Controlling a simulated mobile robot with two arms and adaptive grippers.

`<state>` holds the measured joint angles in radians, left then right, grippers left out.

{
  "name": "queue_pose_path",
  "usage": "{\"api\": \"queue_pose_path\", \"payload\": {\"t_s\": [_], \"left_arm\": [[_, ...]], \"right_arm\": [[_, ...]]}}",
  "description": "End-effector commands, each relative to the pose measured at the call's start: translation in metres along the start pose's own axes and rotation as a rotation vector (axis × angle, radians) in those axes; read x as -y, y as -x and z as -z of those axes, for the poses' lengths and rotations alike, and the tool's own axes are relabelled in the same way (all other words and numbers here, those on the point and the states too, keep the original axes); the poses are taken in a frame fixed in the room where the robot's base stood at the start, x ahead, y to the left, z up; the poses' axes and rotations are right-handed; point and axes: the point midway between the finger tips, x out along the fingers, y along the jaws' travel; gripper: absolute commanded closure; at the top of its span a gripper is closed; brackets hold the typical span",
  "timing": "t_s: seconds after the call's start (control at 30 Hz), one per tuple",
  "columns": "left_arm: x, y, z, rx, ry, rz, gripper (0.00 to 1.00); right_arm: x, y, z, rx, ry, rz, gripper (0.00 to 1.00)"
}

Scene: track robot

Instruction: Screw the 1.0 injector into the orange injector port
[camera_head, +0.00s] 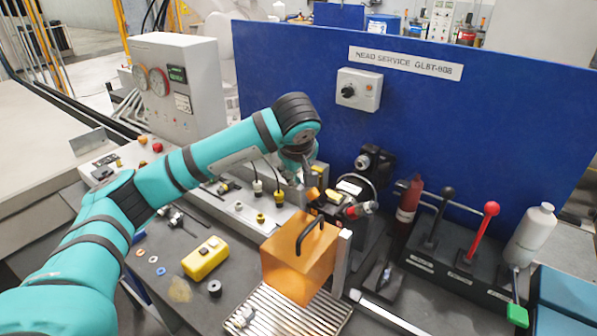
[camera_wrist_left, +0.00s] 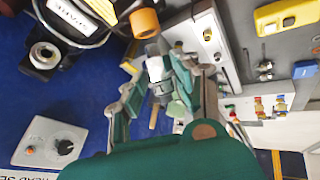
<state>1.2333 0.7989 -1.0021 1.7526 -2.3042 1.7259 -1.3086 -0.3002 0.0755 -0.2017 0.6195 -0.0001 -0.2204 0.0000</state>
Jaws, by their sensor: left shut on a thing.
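My left gripper (camera_head: 306,172) reaches down from the teal arm over the bench, in front of the blue panel. In the left wrist view the left gripper (camera_wrist_left: 163,78) is shut on a small grey injector (camera_wrist_left: 157,62). Its marking cannot be read. An orange cylindrical part (camera_wrist_left: 145,23), possibly the orange port, lies just beyond the injector's end; the two look close, but contact cannot be told. In the head view an orange part (camera_head: 312,194) shows just below the gripper. The held injector is mostly hidden there. My right gripper is not in view.
An orange block (camera_head: 290,265) with a black handle stands by a slatted grate (camera_head: 275,318). A yellow case (camera_head: 205,258) lies on the bench. Other injector-like parts (camera_head: 258,187) stand in a grey rail. A red-knobbed lever (camera_head: 491,210) and white bottle (camera_head: 532,235) are at right.

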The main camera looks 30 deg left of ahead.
Motion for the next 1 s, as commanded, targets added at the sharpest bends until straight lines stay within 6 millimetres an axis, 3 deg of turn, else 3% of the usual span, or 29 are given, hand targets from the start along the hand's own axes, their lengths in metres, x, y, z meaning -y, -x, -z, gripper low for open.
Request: {"api": "queue_pose_path", "payload": {"t_s": [1.0], "left_arm": [[0.0003, -0.0003, 0.0001, -0.001, 0.0, 0.001, 1.0]], "right_arm": [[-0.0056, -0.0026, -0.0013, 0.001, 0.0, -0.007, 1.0]]}}
